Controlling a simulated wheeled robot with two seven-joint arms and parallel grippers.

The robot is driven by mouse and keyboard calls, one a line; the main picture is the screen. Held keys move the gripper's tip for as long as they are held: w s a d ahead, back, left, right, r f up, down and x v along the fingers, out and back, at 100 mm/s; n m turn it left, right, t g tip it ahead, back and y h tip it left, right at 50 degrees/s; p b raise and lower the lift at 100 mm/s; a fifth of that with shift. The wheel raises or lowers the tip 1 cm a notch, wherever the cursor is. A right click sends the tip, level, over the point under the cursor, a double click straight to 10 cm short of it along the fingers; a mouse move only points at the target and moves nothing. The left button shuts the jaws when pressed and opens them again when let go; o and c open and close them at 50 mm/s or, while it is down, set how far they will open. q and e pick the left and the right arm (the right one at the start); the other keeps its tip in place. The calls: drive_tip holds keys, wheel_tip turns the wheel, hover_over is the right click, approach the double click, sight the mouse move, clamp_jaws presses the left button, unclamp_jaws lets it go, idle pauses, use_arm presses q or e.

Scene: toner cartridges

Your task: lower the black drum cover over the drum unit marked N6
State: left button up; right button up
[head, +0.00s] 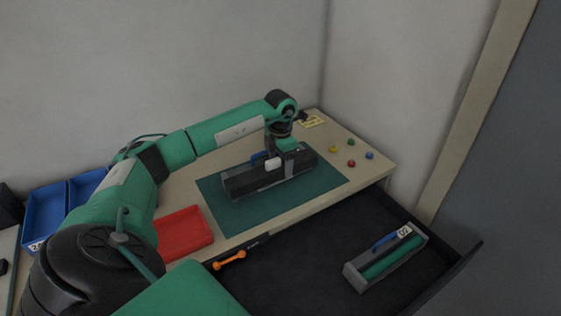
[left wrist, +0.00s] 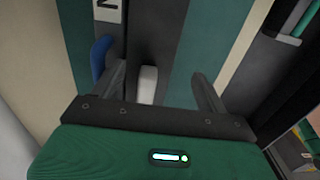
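The drum unit (head: 243,193) is a long grey box on the dark green mat (head: 325,182). No green drum shows in it; a black top, which looks like the drum cover (head: 301,156), lies along it. In the left wrist view, a partly cut-off white label (left wrist: 108,10) shows an N; its digit is hidden. A white tab (left wrist: 148,85) stands on the unit, with a blue handle (left wrist: 101,55) beside it. My left gripper (head: 273,158) is over the unit's middle. In the wrist view its fingers (left wrist: 162,85) are apart, with gaps around the white tab. My right gripper is out of view.
An open black drawer (head: 310,258) at the front right holds another unit (head: 385,262) with a green drum. A red tray (head: 183,232), blue bins (head: 46,209) and an orange tool (head: 229,260) lie nearer left. Several coloured knobs (head: 351,163) sit at the table's right.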

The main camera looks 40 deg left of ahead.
use_arm(q)
drive_tip(key=shift+r, duration=0.15)
drive_tip(key=shift+r, duration=0.3)
wheel_tip(320, 180, up, 13)
drive_tip(key=b, duration=0.3)
drive_tip(key=shift+s+f, duration=0.1)
